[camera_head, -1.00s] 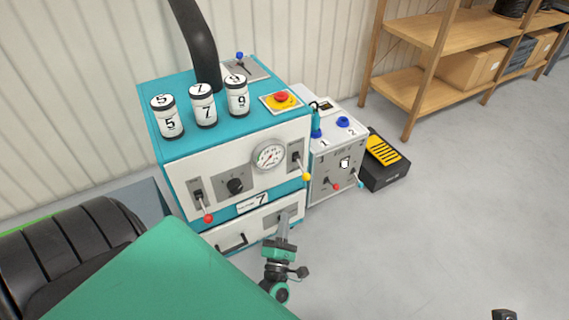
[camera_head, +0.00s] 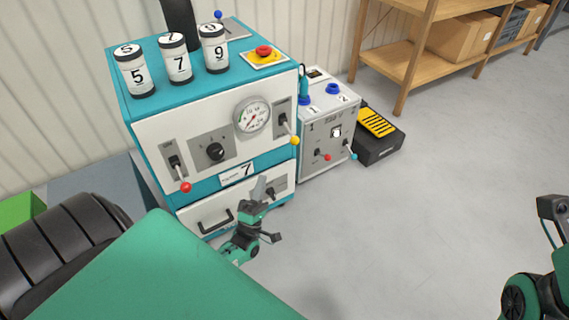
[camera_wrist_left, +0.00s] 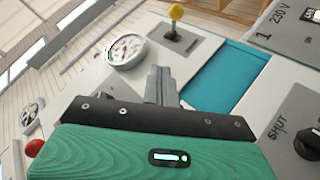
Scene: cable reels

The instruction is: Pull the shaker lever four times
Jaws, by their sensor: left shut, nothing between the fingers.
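A teal and white machine (camera_head: 185,125) stands ahead with several levers. A red-tipped lever (camera_head: 180,176) is at its front left and a yellow-tipped lever (camera_head: 288,130) at its front right, both with the knob hanging low. A blue-tipped lever (camera_head: 218,16) is on top at the back. I cannot read which is the shaker lever. My left gripper (camera_head: 259,188) is shut and empty in front of the lower drawer, below the yellow lever and apart from it. The left wrist view shows its closed fingers (camera_wrist_left: 160,86) and the yellow knob (camera_wrist_left: 176,12) beyond. Part of my right arm (camera_head: 535,290) shows at the right edge.
Several numbered jars (camera_head: 176,60) and a red stop button (camera_head: 264,51) sit on the machine. A grey control box (camera_head: 330,125) with small red and blue levers stands to its right, beside a black and yellow case (camera_head: 376,137). Open floor lies at the right.

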